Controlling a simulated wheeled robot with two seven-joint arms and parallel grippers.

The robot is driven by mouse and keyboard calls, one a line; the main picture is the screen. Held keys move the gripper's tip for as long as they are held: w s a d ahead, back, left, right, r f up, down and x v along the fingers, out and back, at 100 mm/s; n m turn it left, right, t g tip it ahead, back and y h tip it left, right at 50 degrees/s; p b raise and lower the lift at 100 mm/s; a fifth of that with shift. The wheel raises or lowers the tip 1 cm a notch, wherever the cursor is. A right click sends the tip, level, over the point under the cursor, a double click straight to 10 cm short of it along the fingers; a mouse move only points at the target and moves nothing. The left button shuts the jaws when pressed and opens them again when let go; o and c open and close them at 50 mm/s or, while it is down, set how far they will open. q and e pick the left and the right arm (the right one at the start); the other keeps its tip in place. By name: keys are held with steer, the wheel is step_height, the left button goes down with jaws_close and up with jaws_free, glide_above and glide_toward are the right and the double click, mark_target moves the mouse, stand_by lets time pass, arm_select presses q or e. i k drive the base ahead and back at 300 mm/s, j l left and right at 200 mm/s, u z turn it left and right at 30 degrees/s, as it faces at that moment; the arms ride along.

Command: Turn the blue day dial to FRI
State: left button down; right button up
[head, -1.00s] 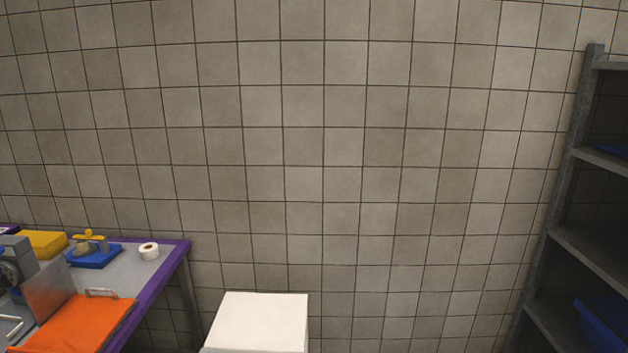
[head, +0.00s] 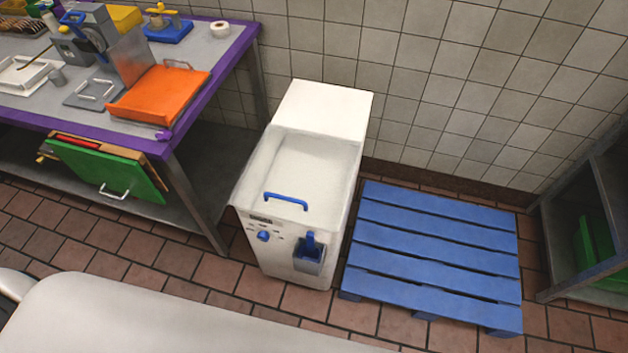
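A blue round knob (head: 264,236) sits on the front panel of a white machine (head: 322,105), below and left of its blue lid handle (head: 286,201). Small dark marks surround the knob, too small to read. A grey device (head: 88,32) with blue parts stands on the purple-edged table at the upper left. I cannot tell which blue part is the day dial, nor read any day. Neither of my grippers is in view.
The table (head: 238,43) holds an orange tray (head: 158,95) and a white roll (head: 219,29). A blue pallet (head: 435,250) lies on the floor right of the machine. A dark shelf rack (head: 575,215) stands at the right. Tiled floor shows before the machine.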

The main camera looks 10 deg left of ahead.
mark_target(263, 237)
steer(key=j+u, duration=0.1)
steer(key=u, duration=0.35)
steer(key=i+u, duration=0.15)
steer(key=u, duration=0.35)
steer(key=j+z, duration=0.1)
steer(key=j, duration=0.45)
steer(key=j+z, duration=0.1)
steer(key=j, duration=0.45)
steer(key=k+j+z, duration=0.15)
steer(key=j, duration=0.4)
steer(key=j+z, duration=0.1)
steer(key=j, duration=0.45)
steer(key=k+j+z, duration=0.1)
steer(key=j, duration=0.4)
